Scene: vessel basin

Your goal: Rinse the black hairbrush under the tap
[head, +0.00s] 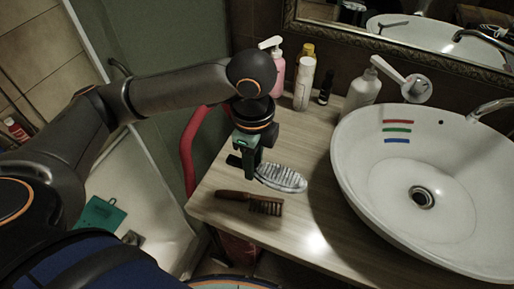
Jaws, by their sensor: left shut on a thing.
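My left gripper (247,163) points down over the wooden counter and is shut on the black hairbrush (281,178). Its dark handle end sticks out left of the fingers. Its oval head, pale grey and bristly on the visible side, points right. The brush is close to the counter; I cannot tell whether it touches it. The tap (489,108) is at the right edge, over the white vessel basin (350,165), and only part of it shows. No water is visible. The brush is left of the basin, outside its rim. My right gripper is not in view.
A brown brush (236,196) with dark bristles lies on the counter (310,215) just in front of the held one. A pink bottle (277,78), white bottles (362,92) and a dark small bottle (326,87) stand behind.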

